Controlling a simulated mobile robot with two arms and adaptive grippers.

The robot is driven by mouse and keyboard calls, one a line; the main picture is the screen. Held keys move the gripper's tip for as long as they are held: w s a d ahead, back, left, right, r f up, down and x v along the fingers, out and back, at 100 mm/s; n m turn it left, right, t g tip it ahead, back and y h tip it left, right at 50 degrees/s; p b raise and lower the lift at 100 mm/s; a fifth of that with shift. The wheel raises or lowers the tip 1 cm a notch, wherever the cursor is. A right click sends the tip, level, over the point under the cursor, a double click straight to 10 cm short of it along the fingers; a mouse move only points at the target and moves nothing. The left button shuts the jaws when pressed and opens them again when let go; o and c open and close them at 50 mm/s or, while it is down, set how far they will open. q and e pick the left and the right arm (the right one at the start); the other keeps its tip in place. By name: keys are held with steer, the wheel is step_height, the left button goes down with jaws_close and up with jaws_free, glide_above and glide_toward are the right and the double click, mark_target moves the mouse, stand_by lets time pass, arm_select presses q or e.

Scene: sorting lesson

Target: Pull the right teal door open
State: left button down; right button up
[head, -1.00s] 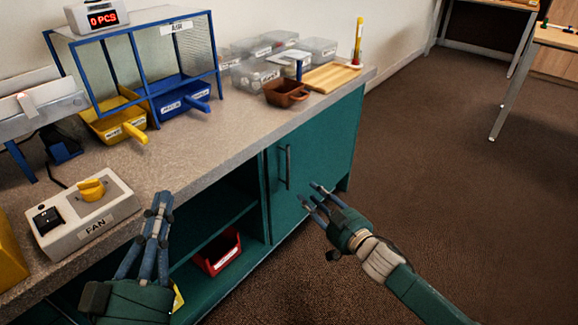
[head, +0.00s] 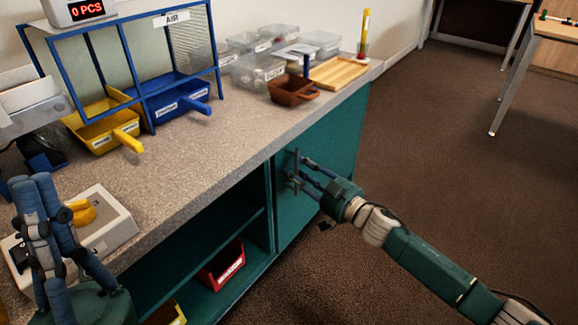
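The right teal door (head: 335,135) is on the front of the bench cabinet and looks shut. Its upright dark handle (head: 296,158) is near the door's left edge. My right gripper (head: 299,171) is at the handle, its fingers spread and partly overlapping it. I cannot tell whether they touch it. My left gripper (head: 34,184) is raised at the lower left, pointing up, in front of a white control box. Nothing shows in it, and its finger gap is unclear.
The open cabinet bay left of the door holds a red bin (head: 222,265). Brown floor (head: 440,175) is free right of the door.

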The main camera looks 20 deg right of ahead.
steer(key=shift+w+a, duration=0.1)
steer(key=shift+w, duration=0.15)
jaws_close()
steer(key=shift+s, duration=0.15)
